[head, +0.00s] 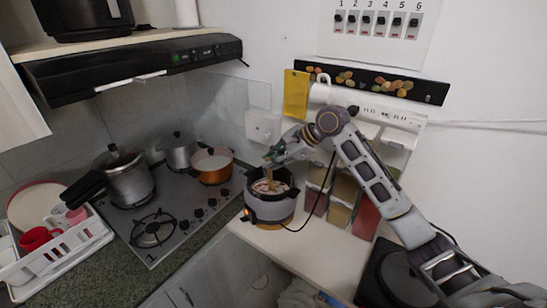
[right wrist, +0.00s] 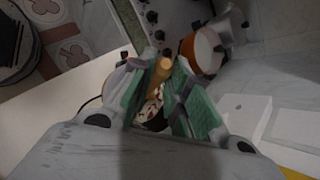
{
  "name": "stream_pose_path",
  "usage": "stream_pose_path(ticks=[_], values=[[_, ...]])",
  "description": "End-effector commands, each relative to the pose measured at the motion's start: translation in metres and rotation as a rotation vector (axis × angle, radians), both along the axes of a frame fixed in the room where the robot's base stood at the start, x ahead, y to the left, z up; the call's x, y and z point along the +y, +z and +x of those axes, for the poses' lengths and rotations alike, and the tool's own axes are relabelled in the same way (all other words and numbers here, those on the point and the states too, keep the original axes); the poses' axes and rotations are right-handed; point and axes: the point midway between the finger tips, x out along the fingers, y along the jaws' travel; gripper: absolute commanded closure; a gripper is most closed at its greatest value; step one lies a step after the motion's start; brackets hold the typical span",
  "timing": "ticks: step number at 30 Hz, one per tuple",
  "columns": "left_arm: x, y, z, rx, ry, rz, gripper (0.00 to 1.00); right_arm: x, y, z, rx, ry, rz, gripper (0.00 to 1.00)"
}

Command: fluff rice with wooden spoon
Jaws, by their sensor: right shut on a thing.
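My right gripper (head: 272,157) is above the rice cooker and shut on the wooden spoon (head: 268,174). In the right wrist view the spoon's light brown handle (right wrist: 160,72) sits between the green finger pads of the gripper (right wrist: 164,70). The spoon points down into the open grey and black rice cooker (head: 270,209), which stands on the white counter. Pale rice with darker bits (head: 265,187) shows inside, and part of it shows between the fingers in the right wrist view (right wrist: 152,103). The spoon's lower end is hidden in the pot. My left gripper is not in view.
A stove (head: 188,198) left of the cooker holds a pressure cooker (head: 130,183), a steel pot (head: 179,151) and an orange pan (head: 212,174). Spice dispensers (head: 342,190) stand close on the right. A black cable crosses the counter. A dish rack (head: 75,247) is far left.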

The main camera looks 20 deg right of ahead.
Motion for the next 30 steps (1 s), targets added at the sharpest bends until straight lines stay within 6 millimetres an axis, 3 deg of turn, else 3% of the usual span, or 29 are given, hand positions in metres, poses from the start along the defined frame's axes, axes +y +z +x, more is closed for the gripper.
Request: stream_pose_path(ticks=[30], values=[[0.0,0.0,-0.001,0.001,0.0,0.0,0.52,-0.01,-0.055,0.025,0.002,-0.001,0.001,1.0]])
